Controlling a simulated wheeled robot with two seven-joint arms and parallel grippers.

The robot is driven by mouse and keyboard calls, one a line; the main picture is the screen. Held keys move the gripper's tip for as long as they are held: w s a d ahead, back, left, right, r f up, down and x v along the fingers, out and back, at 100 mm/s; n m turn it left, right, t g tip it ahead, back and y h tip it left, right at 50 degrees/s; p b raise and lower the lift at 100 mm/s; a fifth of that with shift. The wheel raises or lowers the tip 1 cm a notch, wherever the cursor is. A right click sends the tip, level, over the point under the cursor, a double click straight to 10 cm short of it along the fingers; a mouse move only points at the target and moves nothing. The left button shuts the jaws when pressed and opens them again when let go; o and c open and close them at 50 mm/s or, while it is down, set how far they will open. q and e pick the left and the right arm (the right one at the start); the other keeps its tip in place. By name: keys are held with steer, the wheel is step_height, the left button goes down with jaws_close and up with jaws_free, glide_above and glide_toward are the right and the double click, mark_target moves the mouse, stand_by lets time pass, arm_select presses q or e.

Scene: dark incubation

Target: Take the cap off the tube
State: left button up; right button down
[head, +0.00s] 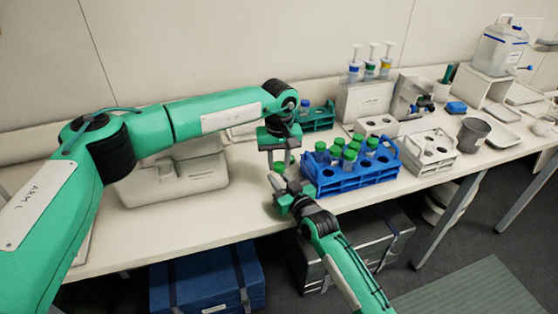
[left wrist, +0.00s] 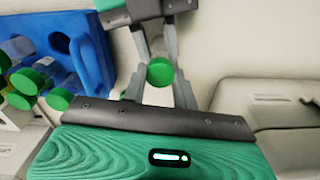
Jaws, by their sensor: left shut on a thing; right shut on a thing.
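A green cap (left wrist: 160,71) shows between the fingertips of my left gripper (left wrist: 158,84) in the left wrist view. My right gripper (head: 279,181) comes in from below, close under the left one, and is shut on the tube. Its dark jaw and grey fingers also show at the top of the left wrist view. The tube's body is mostly hidden by the fingers, so I cannot tell whether cap and tube are apart.
A blue rack (head: 353,183) with several green-capped tubes stands just right of the grippers. A teal rack (head: 318,122) is behind it, and a white rack (head: 429,163) is to its right. A pale case (head: 172,184) lies on the bench at left.

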arm_select(q)
steer(key=n, duration=1.2)
steer(key=shift+n, duration=0.3)
steer(key=n, duration=1.2)
steer(key=shift+r, duration=0.1)
steer(key=n, duration=1.6)
